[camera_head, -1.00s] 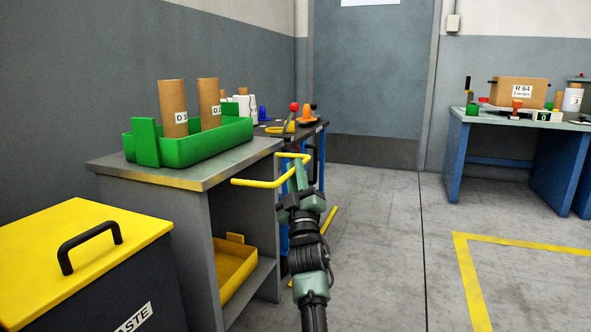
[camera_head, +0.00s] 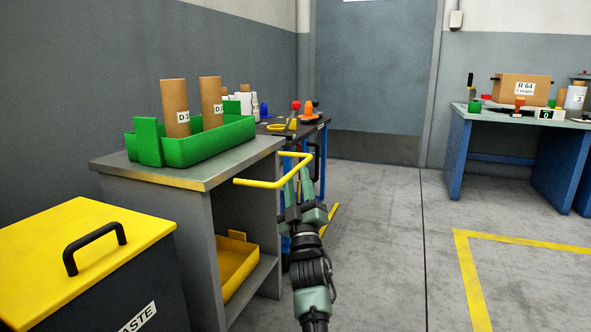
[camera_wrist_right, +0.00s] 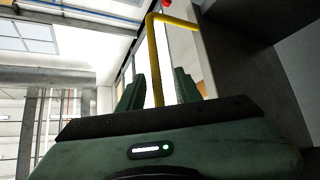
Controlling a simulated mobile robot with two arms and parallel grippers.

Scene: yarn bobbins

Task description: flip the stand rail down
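The yellow stand rail (camera_head: 262,184) sticks out level from the top front of the grey stand (camera_head: 190,173), with a bend at its outer side. My right gripper (camera_head: 298,178) is just below the rail's outer part, fingers pointing up and apart. In the right wrist view the rail (camera_wrist_right: 155,62) runs between the two open fingers (camera_wrist_right: 157,88) and bends off to the right at its top. I cannot tell whether a finger touches it. My left gripper is not in view.
A green tray (camera_head: 205,145) with two brown bobbins stands on the stand. A yellow-lidded waste bin (camera_head: 75,245) is at the front left. A yellow bin (camera_head: 236,268) sits on the lower shelf. A blue table (camera_head: 540,160) stands far right; the floor between is clear.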

